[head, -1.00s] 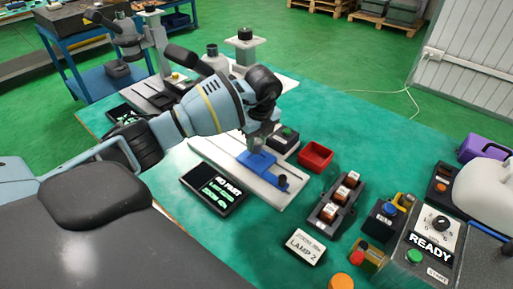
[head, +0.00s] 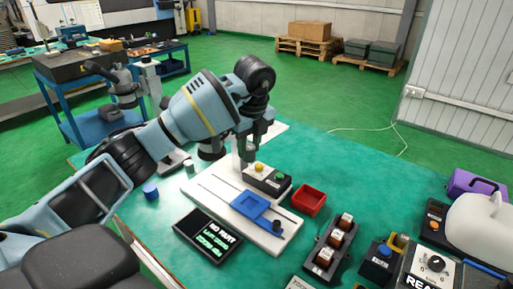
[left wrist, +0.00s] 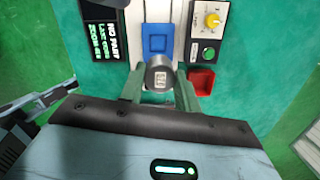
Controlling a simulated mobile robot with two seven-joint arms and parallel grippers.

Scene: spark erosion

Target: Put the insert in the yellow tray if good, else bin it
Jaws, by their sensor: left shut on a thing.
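My left gripper (head: 248,152) is shut on the insert, over the grey base plate of a gauge stand. The insert (left wrist: 159,77) shows between its fingers in the left wrist view as a dark grey round piece with a pale marked face. In the head view I cannot make it out. The blue nest (head: 257,206) on the stand looks empty. A display (head: 208,236) reads "NO PART"; its smaller green lines are hard to read. A small red bin (head: 309,199) stands right of the stand. I cannot make out a yellow tray. My right gripper is not in view.
A rack of copper-coloured pieces (head: 332,247), a blue-button box (head: 382,258) and a white canister (head: 483,222) stand at the right. The green table (head: 375,177) is clear behind the rack.

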